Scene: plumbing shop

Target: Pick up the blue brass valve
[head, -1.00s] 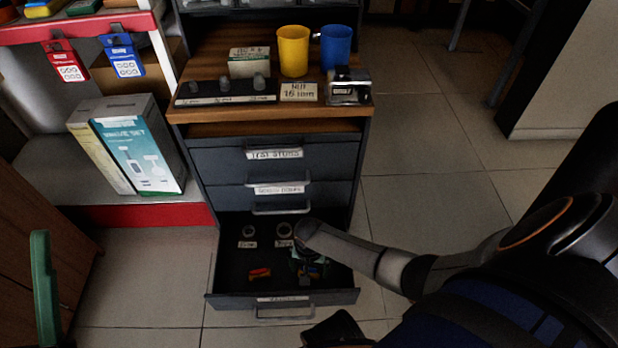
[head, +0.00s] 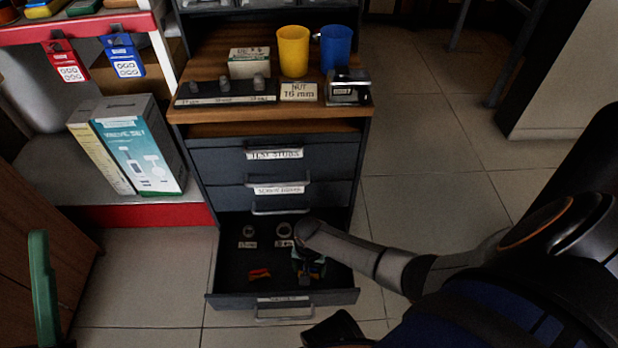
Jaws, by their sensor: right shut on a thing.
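The open bottom drawer (head: 232,290) holds the small parts. My right gripper (head: 308,266) points down into its right side, with the wrist above it hiding much of the fingers. It is shut on the blue brass valve (head: 309,277), of which only small blue and brassy bits show below the fingers. I cannot tell whether the valve is clear of the drawer floor. A red and yellow valve (head: 259,274) lies to the left in the same drawer. My left gripper is not in view.
Two rings (head: 284,230) with labels sit at the drawer's back. Above are closed drawers and a wooden top (head: 215,60) with a yellow cup (head: 293,50), a blue cup (head: 336,47) and a small box. A boxed valve set (head: 140,155) stands left. Floor to the right is clear.

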